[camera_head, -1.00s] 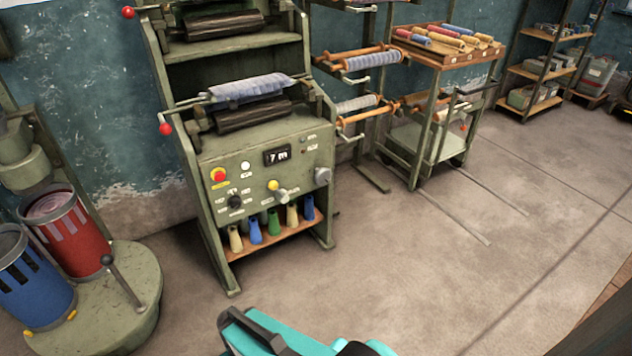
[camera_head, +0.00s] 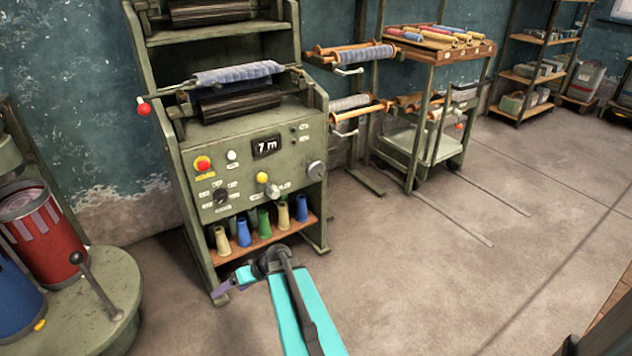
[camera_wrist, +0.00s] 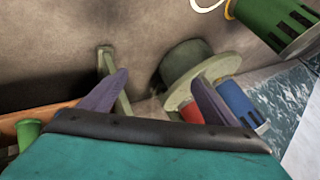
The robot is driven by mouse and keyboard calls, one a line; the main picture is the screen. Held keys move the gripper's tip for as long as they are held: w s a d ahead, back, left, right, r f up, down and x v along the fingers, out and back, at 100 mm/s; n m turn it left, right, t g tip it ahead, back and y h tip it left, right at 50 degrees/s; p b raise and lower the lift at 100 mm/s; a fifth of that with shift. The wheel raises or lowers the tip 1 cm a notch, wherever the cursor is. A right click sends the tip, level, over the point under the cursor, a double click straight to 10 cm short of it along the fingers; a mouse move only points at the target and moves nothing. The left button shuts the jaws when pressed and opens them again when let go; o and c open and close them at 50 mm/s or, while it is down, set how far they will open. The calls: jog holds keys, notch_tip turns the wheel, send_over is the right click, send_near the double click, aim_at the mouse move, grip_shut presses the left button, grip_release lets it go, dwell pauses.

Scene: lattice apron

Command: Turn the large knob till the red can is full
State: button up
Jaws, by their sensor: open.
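The red can (camera_head: 40,232) stands at the left of the head view, beside a blue can (camera_head: 18,290) on a round green base. Its inside shows pale pinkish bands; I cannot tell its fill level. My gripper (camera_head: 230,286), with purple fingers, is low in front of the machine, apart from the knobs. In the wrist view my gripper (camera_wrist: 158,84) is open and empty, with the red can (camera_wrist: 192,112) partly hidden behind a finger.
Cone spools (camera_head: 243,232) stand on the machine's low shelf. A display (camera_head: 266,147) seems to read 7 m. A lever (camera_head: 95,285) rises from the round base. A trolley (camera_head: 440,60) with coloured rolls stands at the right. The floor at right is clear.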

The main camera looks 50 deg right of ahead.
jog(key=w+d+r+t+h+b, duration=0.1)
jog(key=d+r+t+b, duration=0.1)
jog(key=d, duration=0.5)
jog(key=w+d+r+t+h+b, duration=0.1)
jog(key=w+d+r+t+b, duration=0.15)
jog(key=d, duration=0.45)
jog(key=m+t+h+b, duration=0.3)
jog(key=t+h+b, duration=0.2)
jog(key=h+b, duration=0.45)
send_near(317, 172)
jog(key=s, duration=0.3)
jog(key=shift+a+y, duration=0.2)
jog(key=shift+y, duration=0.15)
jog(key=shift+t, duration=0.25)
jog(key=shift+b+x, duration=1.65)
jog(key=shift+x, duration=5.25)
jog(key=shift+f, duration=0.1)
jog(key=c, duration=1.1)
jog(key=shift+o, duration=0.2)
